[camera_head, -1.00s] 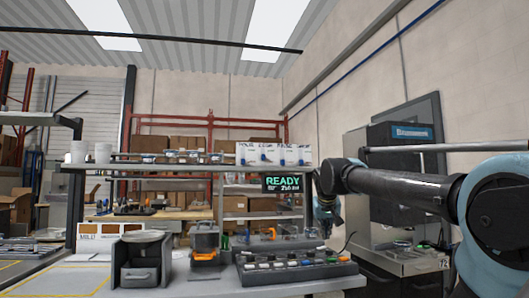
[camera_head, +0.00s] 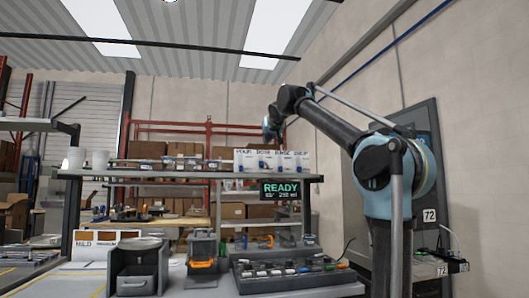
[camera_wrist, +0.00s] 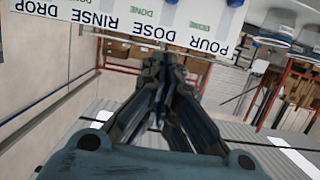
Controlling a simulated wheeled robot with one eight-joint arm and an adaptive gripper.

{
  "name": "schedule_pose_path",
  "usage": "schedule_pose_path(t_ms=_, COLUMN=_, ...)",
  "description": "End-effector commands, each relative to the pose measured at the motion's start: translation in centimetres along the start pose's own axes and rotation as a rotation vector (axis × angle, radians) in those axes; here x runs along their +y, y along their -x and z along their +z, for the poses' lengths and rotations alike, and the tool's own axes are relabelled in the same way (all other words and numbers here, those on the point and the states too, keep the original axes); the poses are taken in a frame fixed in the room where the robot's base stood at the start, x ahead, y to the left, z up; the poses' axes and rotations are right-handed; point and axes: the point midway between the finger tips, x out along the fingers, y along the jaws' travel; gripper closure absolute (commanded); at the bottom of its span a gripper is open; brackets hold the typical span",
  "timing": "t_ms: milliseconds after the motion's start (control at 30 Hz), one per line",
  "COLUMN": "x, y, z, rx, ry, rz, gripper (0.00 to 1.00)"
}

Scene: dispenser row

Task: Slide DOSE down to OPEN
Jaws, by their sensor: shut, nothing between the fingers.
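The white board (camera_head: 272,168) with the words POUR, DOSE, RINSE and DROP stands on the upper shelf, each word with a blue slider below it. The DOSE slider (camera_head: 263,162) is second from the left and looks level with its neighbours. In the wrist view the board (camera_wrist: 120,42) appears upside down, and the DOSE word (camera_wrist: 152,28) lies just beyond my fingertips. Green DONE marks show there; the OPEN mark cannot be read. My gripper (camera_head: 269,138) is shut and empty, near the board's top edge above DOSE; it also shows in the wrist view (camera_wrist: 158,62).
A READY display (camera_head: 281,188) hangs under the shelf (camera_head: 130,172). Below on the bench are a row of switches (camera_head: 290,268), a grey box (camera_head: 138,270) and a dispenser with an orange part (camera_head: 202,263). Small containers stand left of the board.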

Motion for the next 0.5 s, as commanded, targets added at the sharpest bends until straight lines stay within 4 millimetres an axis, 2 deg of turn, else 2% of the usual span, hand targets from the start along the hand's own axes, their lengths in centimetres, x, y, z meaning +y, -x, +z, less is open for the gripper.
schedule_pose_path(t_ms=500, x=0.1, y=-7.6, z=0.1, rx=-0.002, ry=-0.001, rz=0.003, gripper=1.0)
